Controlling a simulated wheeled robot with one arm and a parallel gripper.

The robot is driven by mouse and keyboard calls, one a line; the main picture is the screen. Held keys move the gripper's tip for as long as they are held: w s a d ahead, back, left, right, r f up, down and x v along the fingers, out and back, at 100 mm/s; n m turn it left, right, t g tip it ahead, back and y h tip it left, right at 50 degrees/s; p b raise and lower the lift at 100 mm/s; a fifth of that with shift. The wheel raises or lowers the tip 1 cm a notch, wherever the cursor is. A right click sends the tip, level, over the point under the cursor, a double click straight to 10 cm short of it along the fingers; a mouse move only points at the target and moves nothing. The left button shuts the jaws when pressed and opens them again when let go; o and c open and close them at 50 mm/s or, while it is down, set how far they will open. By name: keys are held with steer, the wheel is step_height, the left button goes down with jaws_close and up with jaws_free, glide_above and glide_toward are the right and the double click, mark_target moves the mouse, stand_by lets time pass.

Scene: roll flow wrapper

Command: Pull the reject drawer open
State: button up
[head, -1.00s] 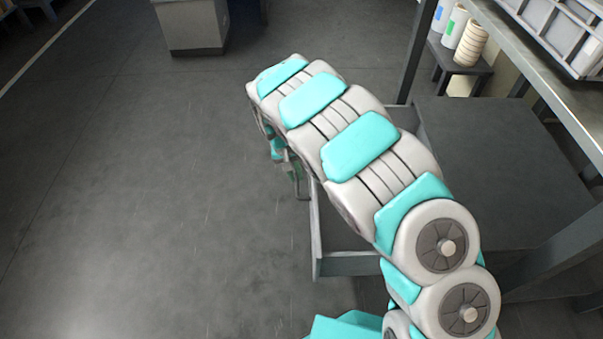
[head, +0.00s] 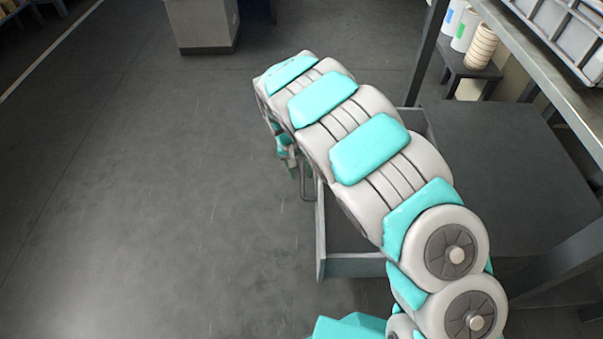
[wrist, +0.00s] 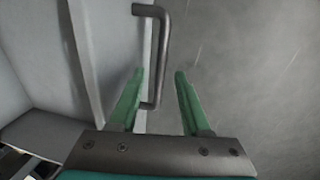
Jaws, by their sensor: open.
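The reject drawer stands pulled out from under the dark bench in the head view, with its front panel (head: 320,235) to the left and its side wall (head: 352,266) nearest me. My arm covers much of its inside. Its grey bar handle (head: 308,190) is on the outer face of the front. In the wrist view the handle (wrist: 163,45) runs up and down, its lower end lying between my fingers in the picture. My gripper (wrist: 159,72) is open, one green finger on each side of the bar. It shows only partly in the head view (head: 293,165).
Open grey floor (head: 150,190) lies left of the drawer. The dark bench top (head: 500,160) and metal frame posts (head: 428,50) are on the right. Rolls (head: 480,45) stand on a small dark stand at the back. A grey cabinet (head: 202,25) stands at the far left.

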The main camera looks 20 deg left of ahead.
step_height(320, 180, up, 6)
steer(key=a, duration=0.1)
steer(key=shift+s+r, duration=0.15)
steer(key=shift+s, duration=0.05)
steer(key=shift+a, duration=0.1)
